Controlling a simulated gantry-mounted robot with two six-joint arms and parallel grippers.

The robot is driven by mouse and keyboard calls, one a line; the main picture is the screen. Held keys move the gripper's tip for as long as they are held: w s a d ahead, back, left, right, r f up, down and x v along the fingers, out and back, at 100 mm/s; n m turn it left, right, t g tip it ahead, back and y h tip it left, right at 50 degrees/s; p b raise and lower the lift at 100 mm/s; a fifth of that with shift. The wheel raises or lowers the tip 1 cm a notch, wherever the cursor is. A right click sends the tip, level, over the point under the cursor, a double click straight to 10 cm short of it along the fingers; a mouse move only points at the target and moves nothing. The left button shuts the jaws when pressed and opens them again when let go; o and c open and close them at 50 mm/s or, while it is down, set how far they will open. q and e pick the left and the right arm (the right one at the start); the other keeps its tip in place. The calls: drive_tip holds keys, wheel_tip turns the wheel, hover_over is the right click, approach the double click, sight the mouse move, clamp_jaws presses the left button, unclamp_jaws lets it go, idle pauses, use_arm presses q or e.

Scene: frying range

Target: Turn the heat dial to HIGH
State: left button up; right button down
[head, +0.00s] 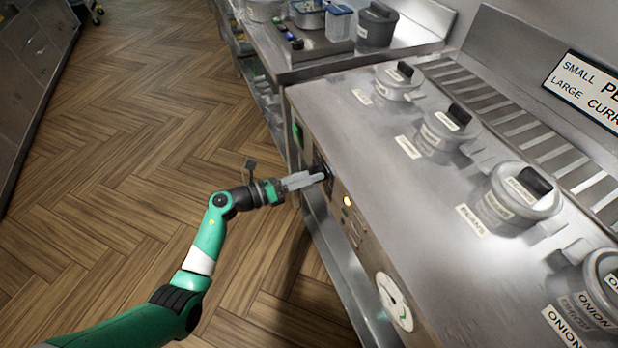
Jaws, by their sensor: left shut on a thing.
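The heat dial (325,171) is a small black knob on the front panel of the steel frying range. My left gripper (318,177) reaches it from the left and is shut on it. The gripper fingers cover part of the dial, and I cannot read its markings or setting. A lit yellow lamp (346,201) sits on the panel to the right of the dial. My right gripper is not in view.
The steel range top (330,105) carries several lidded grey pots, including a labelled onion pot (601,285). A round white gauge (394,302) is lower on the front panel. A steel counter (275,45) stands behind. The wooden floor (120,130) at left is clear.

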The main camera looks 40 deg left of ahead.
use_arm(q)
drive_tip(key=shift+m+b, duration=2.4)
drive_tip(key=shift+m, duration=2.3)
drive_tip(key=o, duration=1.4)
drive_tip(key=p+v, duration=0.3)
drive_tip(key=v, duration=0.8)
drive_tip(key=shift+s+f, duration=0.15)
drive_tip(key=shift+s, duration=0.15)
